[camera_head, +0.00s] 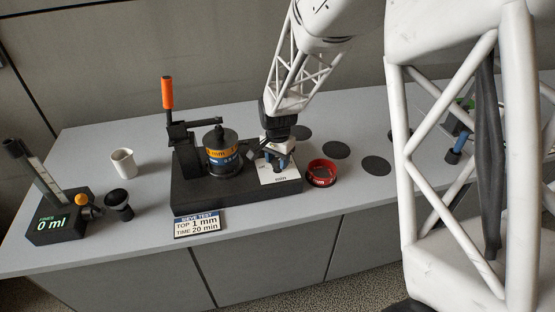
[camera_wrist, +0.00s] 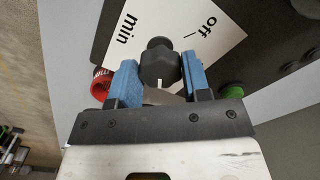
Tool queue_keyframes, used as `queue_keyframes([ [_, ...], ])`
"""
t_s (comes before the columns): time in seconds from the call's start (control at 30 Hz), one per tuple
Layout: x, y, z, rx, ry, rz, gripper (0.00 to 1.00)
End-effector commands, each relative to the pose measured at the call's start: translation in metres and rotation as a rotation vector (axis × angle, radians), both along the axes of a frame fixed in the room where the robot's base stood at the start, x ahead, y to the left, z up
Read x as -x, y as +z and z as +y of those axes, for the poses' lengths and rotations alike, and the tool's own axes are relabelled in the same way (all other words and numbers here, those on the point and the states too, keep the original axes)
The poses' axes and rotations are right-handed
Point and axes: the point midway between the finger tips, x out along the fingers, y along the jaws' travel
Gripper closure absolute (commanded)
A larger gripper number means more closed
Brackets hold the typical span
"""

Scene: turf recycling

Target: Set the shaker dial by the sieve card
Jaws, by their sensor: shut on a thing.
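The sieve card (camera_head: 200,222) lies in front of the shaker and reads "SIEVE TEST, TOP 1 mm, TIME 20 min". The shaker (camera_head: 235,198) has a black base with a white dial plate (camera_head: 292,178) at its right end. In the wrist view the dial plate (camera_wrist: 205,22) shows "off" with a tick and "min". My gripper (camera_head: 279,158) is over the plate. In the wrist view its blue fingers (camera_wrist: 160,76) are shut on the dark dial knob (camera_wrist: 159,60). A white mark on the knob points down in that picture, toward my gripper. Other dial numbers are hidden.
A sieve stack (camera_head: 222,160) with yellow and blue bands stands on the shaker, by an orange-handled lever (camera_head: 167,93). A red-rimmed sieve (camera_head: 321,173) stands at right, near dark discs (camera_head: 336,150).

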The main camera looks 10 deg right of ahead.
Motion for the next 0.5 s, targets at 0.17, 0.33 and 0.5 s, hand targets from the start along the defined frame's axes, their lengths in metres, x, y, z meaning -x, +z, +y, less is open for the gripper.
queue_keyframes([
  [0.17,0.0000,0.0003,0.0000,0.000,0.001,0.000,0.55],
  [0.33,0.0000,0.0002,0.0000,0.000,0.001,0.000,0.31],
  [0.5,0.0000,0.0001,0.0000,0.000,0.001,0.000,0.31],
])
